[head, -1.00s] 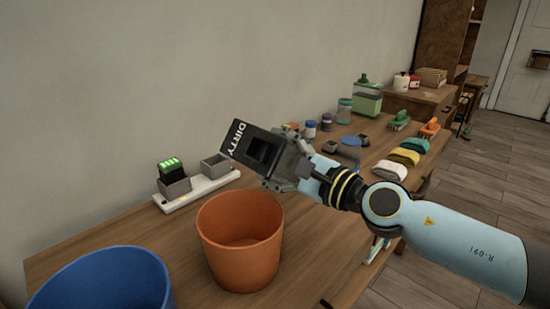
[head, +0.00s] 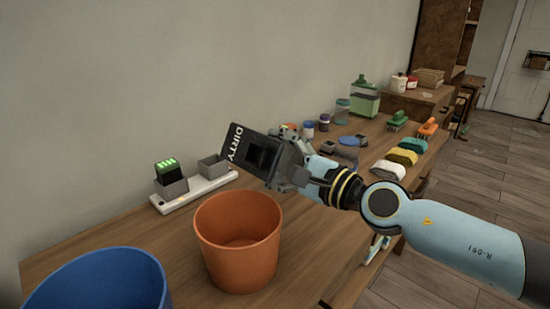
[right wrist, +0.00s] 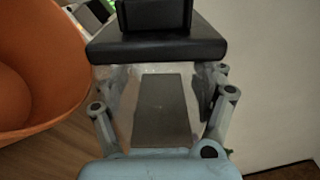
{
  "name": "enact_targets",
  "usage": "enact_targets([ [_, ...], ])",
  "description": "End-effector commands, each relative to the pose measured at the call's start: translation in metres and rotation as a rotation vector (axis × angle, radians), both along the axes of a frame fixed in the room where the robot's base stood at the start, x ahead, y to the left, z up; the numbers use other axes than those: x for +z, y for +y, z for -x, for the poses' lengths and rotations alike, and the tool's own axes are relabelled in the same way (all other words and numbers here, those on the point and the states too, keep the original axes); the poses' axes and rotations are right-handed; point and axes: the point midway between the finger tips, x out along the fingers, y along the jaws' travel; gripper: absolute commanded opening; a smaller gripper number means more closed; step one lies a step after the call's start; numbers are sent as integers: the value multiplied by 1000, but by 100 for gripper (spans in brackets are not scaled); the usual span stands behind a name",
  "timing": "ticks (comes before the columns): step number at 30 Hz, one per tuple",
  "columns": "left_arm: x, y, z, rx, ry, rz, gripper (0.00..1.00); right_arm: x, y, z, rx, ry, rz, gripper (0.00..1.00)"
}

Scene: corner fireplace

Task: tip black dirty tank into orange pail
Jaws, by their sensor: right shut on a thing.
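The black tank (head: 252,153) marked DIRTY is held in the air, tilted, above and just behind the orange pail's right rim in the head view. My right gripper (head: 289,163) is shut on it. In the right wrist view the tank (right wrist: 155,45) fills the top middle, between the gripper fingers (right wrist: 160,88). The orange pail (head: 239,250) stands upright on the table, and its visible inside looks empty. It also shows at the left of the right wrist view (right wrist: 40,75). My left gripper is not in view.
A blue pail (head: 100,285) stands at the front left. A white dock (head: 195,192) with a green-lit battery (head: 166,172) lies by the wall. Several brushes, sponges (head: 387,170) and jars (head: 342,112) stand farther back on the table (head: 310,225). A green-lidded container (head: 364,98) is behind them.

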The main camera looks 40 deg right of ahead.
Motion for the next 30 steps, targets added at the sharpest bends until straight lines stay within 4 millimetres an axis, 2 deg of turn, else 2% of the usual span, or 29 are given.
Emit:
enact_targets([
  [23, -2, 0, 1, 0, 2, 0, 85, -1, -2, -1, 0, -12, 70, 27],
  [30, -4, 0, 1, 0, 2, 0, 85, -2, -4, -1, 0, -22, 138, 27],
])
